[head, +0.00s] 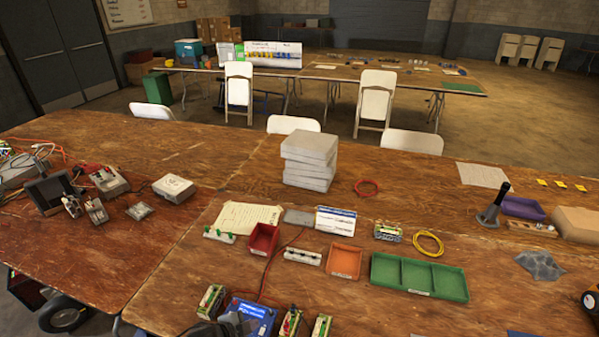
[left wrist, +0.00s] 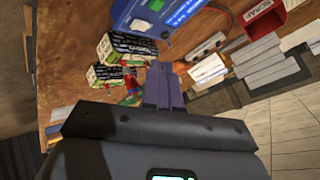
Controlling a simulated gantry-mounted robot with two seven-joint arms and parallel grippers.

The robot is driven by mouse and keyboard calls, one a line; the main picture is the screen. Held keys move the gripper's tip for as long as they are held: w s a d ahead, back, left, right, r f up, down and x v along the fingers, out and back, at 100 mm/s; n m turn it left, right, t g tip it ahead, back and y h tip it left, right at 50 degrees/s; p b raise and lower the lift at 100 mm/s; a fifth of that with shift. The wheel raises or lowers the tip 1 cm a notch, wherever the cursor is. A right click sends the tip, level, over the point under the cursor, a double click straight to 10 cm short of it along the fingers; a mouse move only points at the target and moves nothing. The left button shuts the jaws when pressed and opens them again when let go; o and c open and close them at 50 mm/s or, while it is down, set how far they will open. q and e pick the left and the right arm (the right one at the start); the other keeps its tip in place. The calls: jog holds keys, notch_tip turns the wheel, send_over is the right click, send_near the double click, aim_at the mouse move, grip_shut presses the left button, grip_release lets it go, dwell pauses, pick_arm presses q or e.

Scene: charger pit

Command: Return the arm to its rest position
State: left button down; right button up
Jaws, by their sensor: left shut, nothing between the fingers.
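My left gripper (left wrist: 163,88) shows in the left wrist view with its two dark fingers together and nothing between them. In the head view, only a dark part of it shows at the bottom edge, beside the blue charger (head: 250,315). In the left wrist view the fingers point toward the blue charger (left wrist: 155,20), with battery packs (left wrist: 125,50) close to the left. I cannot tell the exact height of the fingertips above the table. My right gripper is not in view.
The wooden table (head: 200,255) holds a red bin (head: 263,240), an orange tray (head: 345,262), a green tray (head: 419,276) and stacked grey blocks (head: 309,160). Battery packs (head: 292,322) stand right of the charger. Electronics (head: 75,195) lie at left.

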pick_arm(q)
jog(key=s+a+r+n+g+y, duration=0.15)
jog(key=s+n, duration=0.25)
jog(key=s, duration=0.6)
jog(key=s+a+r+n+g+y, duration=0.1)
jog(key=s+a+r+n+y, duration=0.3)
jog(key=s, duration=0.6)
jog(key=s+d+r+n+g+h, duration=0.15)
jog(key=s+n, duration=0.35)
jog(key=s, duration=0.5)
notch_tip(320, 180, up, 26)
jog(key=s+a+p, duration=0.1)
jog(key=p, duration=2.3)
jog(key=shift+s+f+y+p, duration=0.2)
jog(key=shift+f+y+p, duration=0.05)
jog(key=shift+y+p, duration=0.15)
